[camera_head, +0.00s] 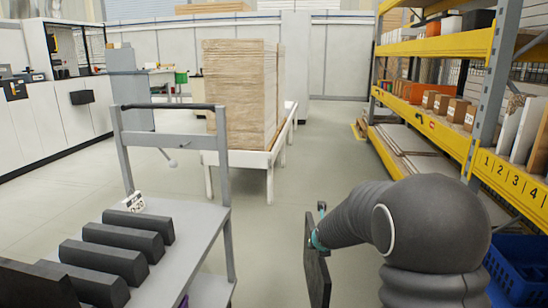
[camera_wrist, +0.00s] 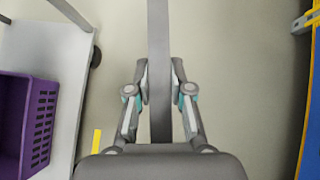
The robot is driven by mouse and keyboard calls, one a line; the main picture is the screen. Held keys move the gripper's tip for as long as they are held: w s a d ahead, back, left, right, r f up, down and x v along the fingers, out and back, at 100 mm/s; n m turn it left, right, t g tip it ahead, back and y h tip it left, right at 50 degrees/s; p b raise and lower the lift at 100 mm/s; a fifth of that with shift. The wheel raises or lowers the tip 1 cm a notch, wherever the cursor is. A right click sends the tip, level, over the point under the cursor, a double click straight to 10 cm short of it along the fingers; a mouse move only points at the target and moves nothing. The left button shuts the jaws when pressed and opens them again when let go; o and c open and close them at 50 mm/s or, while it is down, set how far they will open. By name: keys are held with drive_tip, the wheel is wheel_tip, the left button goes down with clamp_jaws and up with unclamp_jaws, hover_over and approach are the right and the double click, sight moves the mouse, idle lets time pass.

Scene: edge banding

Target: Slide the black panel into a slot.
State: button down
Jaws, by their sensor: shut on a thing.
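The black panel (camera_head: 317,275) hangs upright from my gripper (camera_head: 318,236), low in the middle of the head view, over open floor and apart from the cart. In the wrist view the panel (camera_wrist: 159,40) is seen edge-on as a narrow dark strip between the two fingers of my gripper (camera_wrist: 160,84), which are shut on it. Several dark blocks (camera_head: 123,233) lie in a row on the grey cart top (camera_head: 190,220) at left, with slot-like gaps between them. A dark panel-like piece (camera_head: 30,286) shows at the lower left corner.
Yellow shelving (camera_head: 440,125) stands at right, with upright boards above labels numbered 1 to 4 and a blue crate (camera_head: 520,268) below. A stack of boards (camera_head: 240,95) stands on a white table behind. Floor between cart and shelving is clear.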

drive_tip(key=shift+d+f, duration=0.25)
drive_tip(key=shift+d, duration=0.25)
drive_tip(key=shift+d+f, duration=0.25)
drive_tip(key=shift+d, duration=0.2)
